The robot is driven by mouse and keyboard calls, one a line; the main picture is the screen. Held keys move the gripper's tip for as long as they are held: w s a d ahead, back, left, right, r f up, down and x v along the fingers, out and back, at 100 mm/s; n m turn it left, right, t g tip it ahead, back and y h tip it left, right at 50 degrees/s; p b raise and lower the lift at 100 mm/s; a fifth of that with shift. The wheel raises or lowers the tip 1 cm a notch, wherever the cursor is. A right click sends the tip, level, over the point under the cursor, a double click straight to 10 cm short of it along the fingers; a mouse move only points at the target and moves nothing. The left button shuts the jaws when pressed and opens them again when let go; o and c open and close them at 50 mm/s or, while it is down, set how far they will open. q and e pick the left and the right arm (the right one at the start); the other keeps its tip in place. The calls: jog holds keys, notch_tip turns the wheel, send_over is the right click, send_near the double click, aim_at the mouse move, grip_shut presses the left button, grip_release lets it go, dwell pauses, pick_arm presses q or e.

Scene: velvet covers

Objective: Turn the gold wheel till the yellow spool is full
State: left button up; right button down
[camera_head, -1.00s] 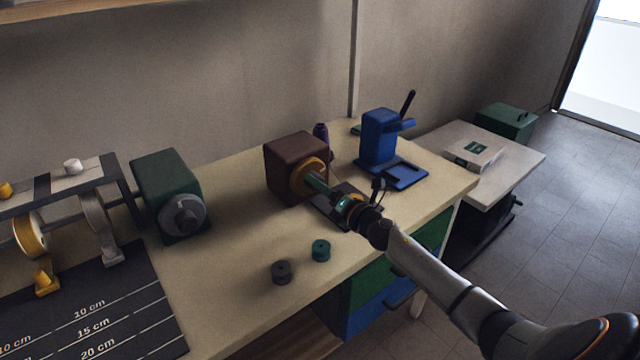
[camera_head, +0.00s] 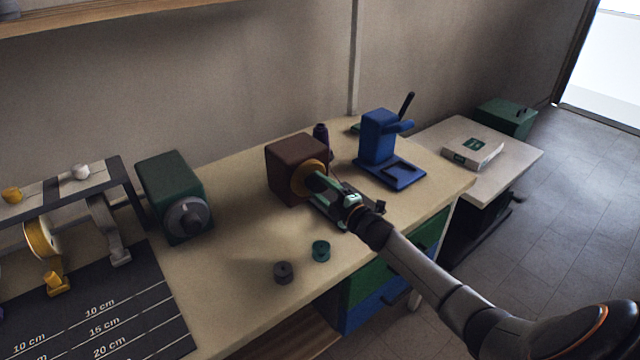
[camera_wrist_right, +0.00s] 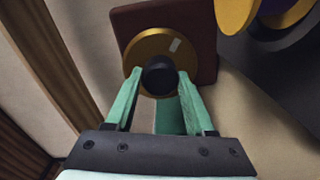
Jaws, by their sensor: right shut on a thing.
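The gold wheel (camera_head: 308,180) is on the front of a brown box (camera_head: 285,165). In the right wrist view the wheel (camera_wrist_right: 150,50) shows a small pale mark and a black hub knob (camera_wrist_right: 158,78). My right gripper (camera_head: 325,187) is shut on this knob, with a green finger on each side of it in the wrist view (camera_wrist_right: 160,97). A yellow-flanged spool (camera_wrist_right: 237,14) with purple between its flanges is cut off at the top right of the wrist view. How full it is cannot be told. My left gripper is out of view.
A purple thread cone (camera_head: 321,135) stands behind the brown box. A blue press (camera_head: 378,138) is to its right, a green box with a grey dial (camera_head: 186,217) to its left.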

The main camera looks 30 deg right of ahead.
jog(key=m+p, duration=0.1)
jog(key=m, duration=0.4)
jog(key=shift+p, duration=0.4)
jog(key=shift+m, duration=0.3)
jog(key=shift+c, duration=1.2)
grip_release()
jog(key=s, duration=0.8)
jog(key=s+d, duration=0.1)
jog(key=s, duration=0.3)
jog(key=shift+s+p, duration=0.25)
jog(key=shift+p, duration=0.15)
jog(key=shift+s, duration=0.1)
